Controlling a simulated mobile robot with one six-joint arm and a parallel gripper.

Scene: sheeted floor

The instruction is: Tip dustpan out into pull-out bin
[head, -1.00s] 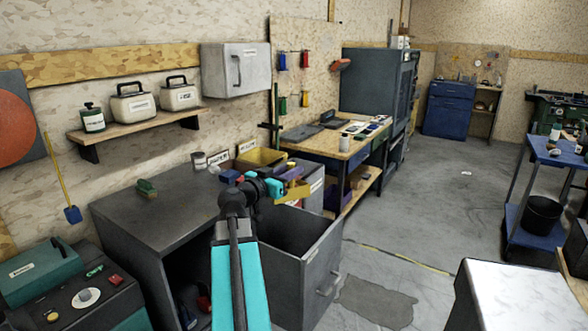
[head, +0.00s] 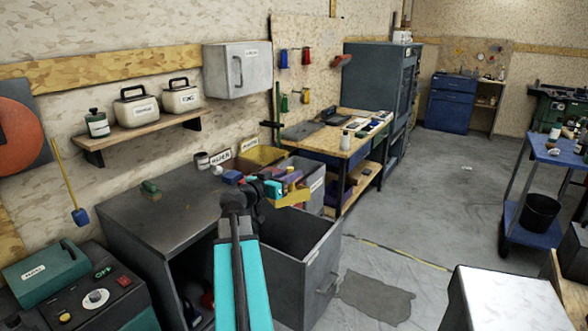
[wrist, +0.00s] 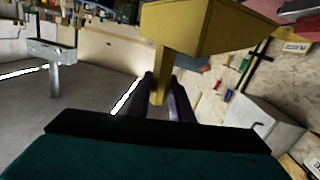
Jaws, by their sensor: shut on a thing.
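My gripper (wrist: 161,86) is shut on the handle of the yellow dustpan (wrist: 190,32). In the wrist view the handle runs up from between the fingers to the wide pan, whose inside does not show. In the head view the dustpan (head: 294,199) is partly hidden behind my gripper (head: 274,188). It is held in the air above the far part of the pull-out bin (head: 318,268). The bin is a grey open-topped drawer, drawn out of the dark cabinet (head: 165,225). Its floor and any contents are hidden.
A green brush (head: 150,189) lies on the cabinet top. A yellow bin (head: 262,156) and a grey bin (head: 309,168) stand behind the drawer. A workbench (head: 350,145) is further back. A pale-topped block (head: 505,297) stands front right, with open floor between.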

